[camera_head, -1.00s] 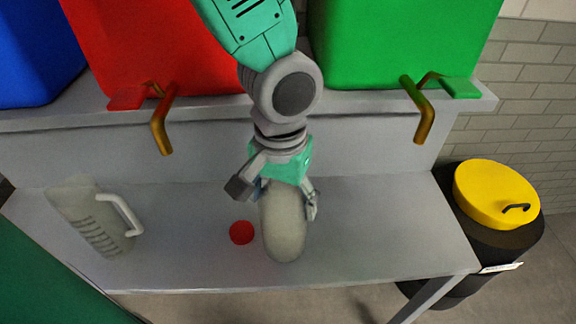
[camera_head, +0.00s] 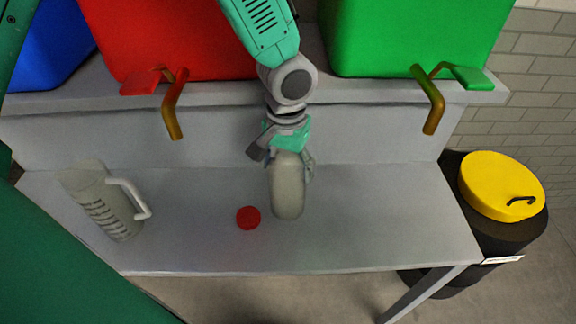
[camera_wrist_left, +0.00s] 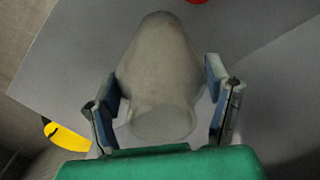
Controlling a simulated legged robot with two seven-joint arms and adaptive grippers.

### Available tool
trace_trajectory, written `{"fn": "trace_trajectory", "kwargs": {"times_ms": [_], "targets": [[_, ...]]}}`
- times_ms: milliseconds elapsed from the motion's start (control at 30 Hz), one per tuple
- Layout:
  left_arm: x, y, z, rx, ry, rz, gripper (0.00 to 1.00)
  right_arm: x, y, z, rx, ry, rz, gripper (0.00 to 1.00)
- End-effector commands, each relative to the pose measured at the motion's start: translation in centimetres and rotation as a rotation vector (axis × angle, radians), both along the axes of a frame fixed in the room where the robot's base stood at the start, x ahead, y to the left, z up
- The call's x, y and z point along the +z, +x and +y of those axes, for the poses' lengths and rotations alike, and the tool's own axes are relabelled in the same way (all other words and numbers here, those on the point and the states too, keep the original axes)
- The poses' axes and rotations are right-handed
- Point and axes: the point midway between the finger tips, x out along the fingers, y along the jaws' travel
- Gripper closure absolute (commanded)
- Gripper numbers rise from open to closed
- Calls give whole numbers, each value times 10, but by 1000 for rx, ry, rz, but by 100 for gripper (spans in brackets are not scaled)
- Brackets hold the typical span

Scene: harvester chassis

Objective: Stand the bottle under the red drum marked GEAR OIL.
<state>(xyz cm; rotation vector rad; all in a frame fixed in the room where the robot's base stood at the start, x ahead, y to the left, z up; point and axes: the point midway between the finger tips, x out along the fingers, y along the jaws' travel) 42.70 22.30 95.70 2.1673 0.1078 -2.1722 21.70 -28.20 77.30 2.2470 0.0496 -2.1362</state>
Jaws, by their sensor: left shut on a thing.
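The red drum (camera_head: 165,40) stands on the upper ledge, with a brass tap (camera_head: 173,105) hanging over the lower shelf. No GEAR OIL lettering shows. My left gripper (camera_head: 284,160) is shut on a pale grey bottle (camera_head: 287,195), right of the red drum's tap. The bottle is roughly upright; I cannot tell whether its base touches the shelf. In the left wrist view, the two fingers (camera_wrist_left: 161,85) flank the bottle (camera_wrist_left: 158,60). My right gripper is not in view.
A red cap (camera_head: 248,217) lies on the lower shelf (camera_head: 350,230) left of the bottle. A measuring jug (camera_head: 95,200) stands at the left. A green drum (camera_head: 410,40) with a tap is at right, a blue drum (camera_head: 45,50) at left. A yellow-lidded bin (camera_head: 500,185) stands beside the shelf.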

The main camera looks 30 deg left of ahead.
Motion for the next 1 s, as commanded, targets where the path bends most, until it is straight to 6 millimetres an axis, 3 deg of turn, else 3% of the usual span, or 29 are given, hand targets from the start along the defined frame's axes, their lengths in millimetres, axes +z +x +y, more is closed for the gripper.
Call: {"fn": "trace_trajectory", "kwargs": {"times_ms": [367, 400, 467, 767, 867, 1000], "targets": [[-7, 3, 0, -1, 1, -3, 76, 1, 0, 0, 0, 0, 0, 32], [-8, 3, 0, -2, 1, -3, 26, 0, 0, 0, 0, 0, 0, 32], [-8, 3, 0, -2, 1, -3, 8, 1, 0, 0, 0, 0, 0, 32], [-6, 4, 1, -1, -1, -3, 8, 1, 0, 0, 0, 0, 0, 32], [2, 4, 1, 0, -1, -4, 8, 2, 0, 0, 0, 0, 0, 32], [27, 4, 0, 0, -1, -7, 8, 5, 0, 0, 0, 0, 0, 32]]}}
